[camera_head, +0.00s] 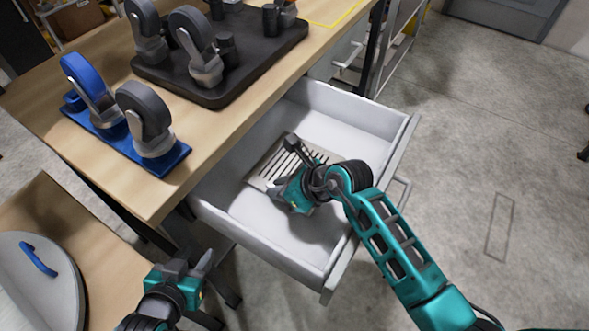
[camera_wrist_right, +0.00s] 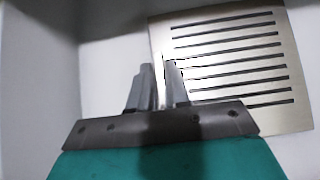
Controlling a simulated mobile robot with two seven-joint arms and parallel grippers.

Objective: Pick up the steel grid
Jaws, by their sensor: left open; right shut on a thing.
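The steel grid (camera_head: 263,171) is a flat, light metal plate with several dark parallel slots. It lies in the open white drawer, and my right arm hides part of it. In the right wrist view the grid (camera_wrist_right: 225,58) fills the upper right. My right gripper (camera_head: 275,191) is shut on the edge of the grid. In the wrist view its two fingers (camera_wrist_right: 159,88) stand close together at the grid's left edge. I cannot tell whether the grid is raised off the drawer floor. My left gripper (camera_head: 192,262) is open and empty, outside the drawer at the lower left.
The drawer (camera_head: 268,255) has raised walls around the grid. A lower table with a round lidded container (camera_head: 45,290) is at the lower left.

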